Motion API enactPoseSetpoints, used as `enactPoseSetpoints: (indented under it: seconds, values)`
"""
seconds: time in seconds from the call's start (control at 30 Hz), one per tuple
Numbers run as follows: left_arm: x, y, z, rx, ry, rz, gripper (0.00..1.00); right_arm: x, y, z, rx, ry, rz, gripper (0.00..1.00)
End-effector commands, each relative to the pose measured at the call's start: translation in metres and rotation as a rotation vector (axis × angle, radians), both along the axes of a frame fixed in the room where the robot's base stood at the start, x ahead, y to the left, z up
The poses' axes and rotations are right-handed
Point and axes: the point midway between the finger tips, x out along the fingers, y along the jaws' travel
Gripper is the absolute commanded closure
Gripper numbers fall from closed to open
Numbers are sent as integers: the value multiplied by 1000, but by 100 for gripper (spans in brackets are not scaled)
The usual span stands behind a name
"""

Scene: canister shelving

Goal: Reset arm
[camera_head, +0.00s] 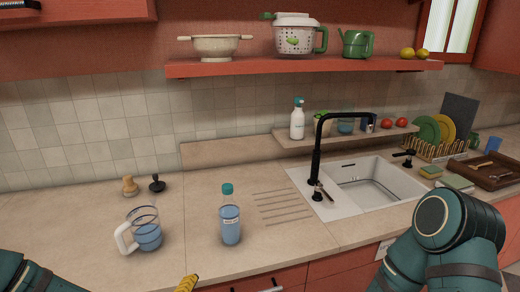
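My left arm shows only as a teal piece in the bottom left corner. A yellow ribbed tip (187,284) sticks up at the bottom edge, left of centre. It looks like a fingertip of my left gripper, and the rest is cut off, so its opening does not show. My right arm is bent at the bottom right, in front of the counter. Its gripper is out of the picture. No held object is visible.
A glass jug (149,237) and a blue bottle (231,222) stand near the counter's front. A sink (340,226) with a black tap (315,158) lies right of them. A dish rack (433,150) and wooden tray (480,171) are at right.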

Motion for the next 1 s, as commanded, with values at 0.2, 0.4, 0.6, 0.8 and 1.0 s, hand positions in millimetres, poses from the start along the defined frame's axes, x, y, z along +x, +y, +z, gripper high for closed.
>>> enactPoseSetpoints:
  seconds: [0.2, 0.4, 0.6, 0.8, 1.0]
  values:
    - [-28, -31, -54, 306, -33, -344, 0, -1, 0, -6, 0, 2, 2, 42]
    - [-61, -48, -99, 564, -81, -712, 0, -2, 0, -11, 1, 6, 4, 42]
    - [-91, -53, -132, 758, -135, -1065, 0, -3, 1, -15, 1, 8, 5, 42]
    - [-105, -52, -146, 846, -172, -1256, 0, -4, 1, -16, 1, 9, 7, 42]
    - [-107, -51, -147, 855, -176, -1279, 0, -4, 1, -16, 1, 9, 7, 42]
